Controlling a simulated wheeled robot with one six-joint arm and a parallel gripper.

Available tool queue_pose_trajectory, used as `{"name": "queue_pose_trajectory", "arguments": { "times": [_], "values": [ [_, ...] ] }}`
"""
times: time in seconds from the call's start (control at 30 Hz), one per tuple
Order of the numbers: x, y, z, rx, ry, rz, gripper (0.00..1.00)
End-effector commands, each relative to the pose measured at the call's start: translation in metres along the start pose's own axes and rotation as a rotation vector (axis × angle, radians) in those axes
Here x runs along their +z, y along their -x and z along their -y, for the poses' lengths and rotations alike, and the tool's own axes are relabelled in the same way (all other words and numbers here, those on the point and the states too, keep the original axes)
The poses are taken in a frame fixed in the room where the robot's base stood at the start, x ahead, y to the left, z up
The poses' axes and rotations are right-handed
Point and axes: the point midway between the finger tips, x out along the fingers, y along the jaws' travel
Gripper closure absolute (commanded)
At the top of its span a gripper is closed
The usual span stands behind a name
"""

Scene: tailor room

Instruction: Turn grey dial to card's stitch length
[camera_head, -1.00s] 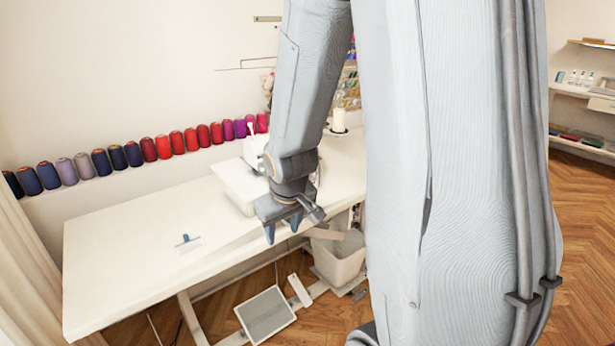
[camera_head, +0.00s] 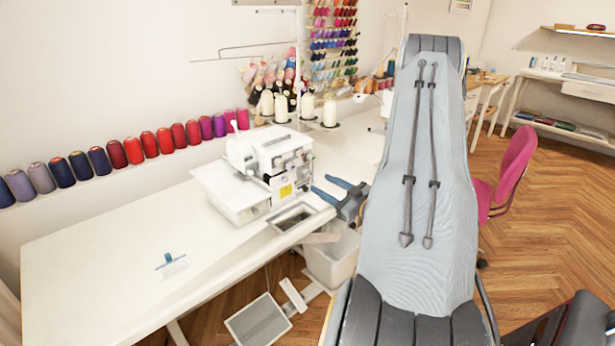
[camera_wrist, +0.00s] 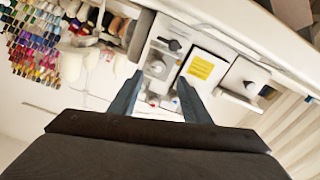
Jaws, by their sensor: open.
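The white sewing machine (camera_head: 285,150) stands at the right end of the table. In the wrist view, its face carries a round grey dial (camera_wrist: 155,68) and a darker knob (camera_wrist: 174,45). A yellow printed label (camera_wrist: 201,68) is on the machine; its text is too small to read. A small white card (camera_head: 175,270) with a blue clip lies on the table; its writing is unreadable. My gripper (camera_head: 321,184) is open and empty, just right of the machine, fingers towards it. In the wrist view, my gripper (camera_wrist: 160,82) has its fingers apart, with the grey dial between and beyond the tips.
Cream thread cones (camera_head: 307,106) stand behind the machine. Spools (camera_head: 133,150) line the wall shelf. A white bin (camera_head: 332,258) is below the table's right end. A pink chair (camera_head: 515,165) stands right. The white table (camera_head: 100,250) is mostly clear at left.

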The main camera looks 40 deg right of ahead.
Motion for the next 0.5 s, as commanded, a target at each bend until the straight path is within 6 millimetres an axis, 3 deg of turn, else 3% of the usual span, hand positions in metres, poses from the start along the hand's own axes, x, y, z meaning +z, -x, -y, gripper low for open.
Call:
{"name": "queue_pose_trajectory", "arguments": {
  "times": [0.5],
  "values": [
    [-0.001, -0.065, -0.003, 0.004, 0.001, 0.001, 0.56]
  ]
}}
